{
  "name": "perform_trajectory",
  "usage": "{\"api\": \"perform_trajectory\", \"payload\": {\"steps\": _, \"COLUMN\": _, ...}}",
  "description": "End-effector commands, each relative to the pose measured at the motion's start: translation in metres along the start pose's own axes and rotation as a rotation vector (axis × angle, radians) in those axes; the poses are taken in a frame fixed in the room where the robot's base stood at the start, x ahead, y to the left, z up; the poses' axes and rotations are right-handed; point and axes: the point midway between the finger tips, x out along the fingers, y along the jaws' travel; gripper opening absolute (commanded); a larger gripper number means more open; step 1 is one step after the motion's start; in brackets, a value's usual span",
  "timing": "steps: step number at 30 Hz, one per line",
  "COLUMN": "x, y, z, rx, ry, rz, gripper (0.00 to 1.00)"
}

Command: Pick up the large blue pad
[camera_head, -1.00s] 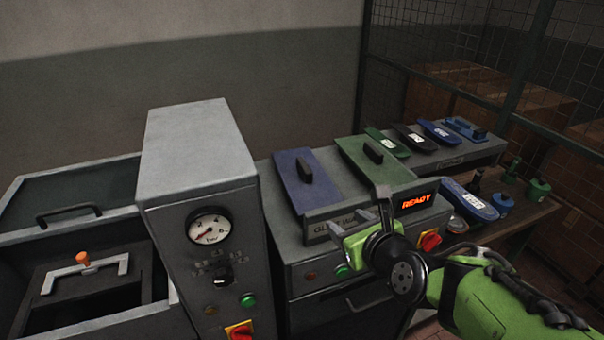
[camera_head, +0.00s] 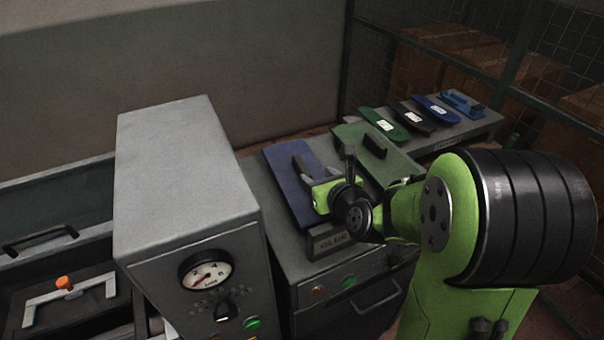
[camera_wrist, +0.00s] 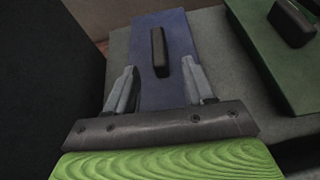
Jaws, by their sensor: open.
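The large blue pad (camera_head: 290,184) is a flat, dark blue rectangular plate lying on the left of the grey machine top. It also shows in the wrist view (camera_wrist: 172,32), with an upright black handle (camera_wrist: 160,50) on it. My gripper (camera_head: 306,165) is over the pad and hides part of it and its handle in the head view. In the wrist view my gripper (camera_wrist: 160,70) is open, with one finger on each side of the handle's near end. Both fingers appear apart from the handle. I cannot tell their height above the pad.
A green plate (camera_head: 356,137) with a black handle lies close to the right of the blue pad. Several soles (camera_head: 412,115) and a smaller blue handled piece (camera_head: 462,102) lie farther back. A tall grey housing (camera_head: 180,170) with a gauge stands to the left.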

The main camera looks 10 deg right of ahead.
Motion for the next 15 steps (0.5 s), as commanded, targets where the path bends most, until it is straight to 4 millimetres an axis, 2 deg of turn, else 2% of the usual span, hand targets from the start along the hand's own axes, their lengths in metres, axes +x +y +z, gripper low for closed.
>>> {"api": "perform_trajectory", "payload": {"steps": 1, "x": 0.014, "y": 0.001, "z": -0.002, "rx": 0.0, "ry": 0.004, "rz": 0.003, "gripper": 0.53}}
{"api": "perform_trajectory", "payload": {"steps": 3, "x": 0.029, "y": 0.001, "z": -0.002, "rx": 0.0, "ry": 0.002, "rz": 0.003, "gripper": 0.53}}
{"api": "perform_trajectory", "payload": {"steps": 8, "x": 0.048, "y": 0.001, "z": -0.002, "rx": 0.0, "ry": 0.0, "rz": 0.001, "gripper": 0.53}}
{"api": "perform_trajectory", "payload": {"steps": 15, "x": 0.09, "y": 0.003, "z": -0.002, "rx": 0.0, "ry": 0.0, "rz": 0.001, "gripper": 0.53}}
